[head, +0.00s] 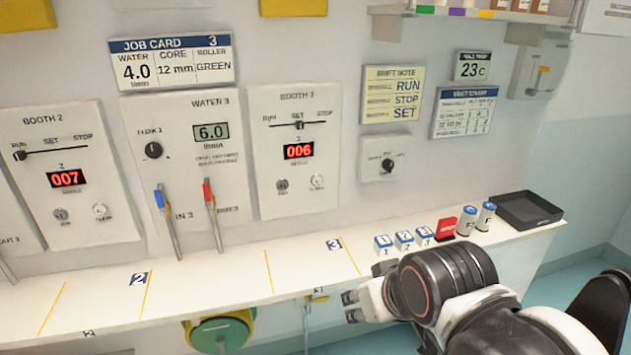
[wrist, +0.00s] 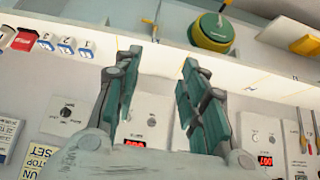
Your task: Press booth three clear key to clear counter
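The booth three panel (head: 295,105) is on the wall in the head view. Its red counter (head: 299,150) reads 006 and its slider stands near SET. Below the counter are a grey key (head: 282,185) and, to its right, a pale round clear key (head: 317,181). My gripper (head: 351,306) is below and right of the panel, in front of the shelf edge, well apart from the keys. In the wrist view my gripper (wrist: 162,57) has its fingers spread with nothing between them. The booth three panel (wrist: 155,108) shows upside down there, partly hidden by the fingers.
The water 3 panel (head: 190,165) with blue and red levers is left of booth three. The booth 2 panel (head: 70,165) reads 007. A shelf (head: 215,275) runs below, with numbered blocks (head: 404,240), a red block (head: 446,227) and a black tray (head: 528,211). A green-yellow roller (head: 222,330) hangs beneath.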

